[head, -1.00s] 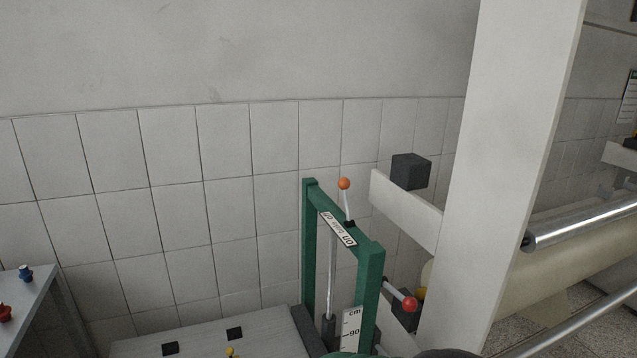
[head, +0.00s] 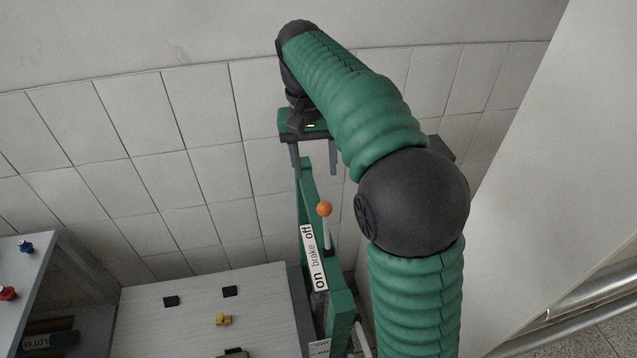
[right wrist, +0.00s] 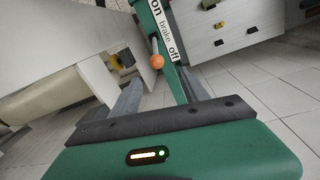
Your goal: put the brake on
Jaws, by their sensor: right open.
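The brake lever has an orange ball knob (head: 324,209) on a short grey rod, standing at the top bar of a green frame (head: 341,303). A white label (head: 313,257) reads "on brake off", with "off" at the far end and "on" at the near end. The knob is beside the "off" end; it also shows in the right wrist view (right wrist: 157,62). My right gripper (head: 315,168) is open and empty, fingers pointing down, above and beyond the knob at the frame's far end. In the right wrist view the knob appears between the spread fingers (right wrist: 160,80), apart from both. My left gripper is not in view.
A white panel (head: 180,325) with black blocks and a yellow knob (head: 223,320) lies left of the frame. A grey shelf (head: 30,265) with blue and red knobs is further left. A white post (head: 535,190) stands at right; a tiled wall (head: 190,130) is behind.

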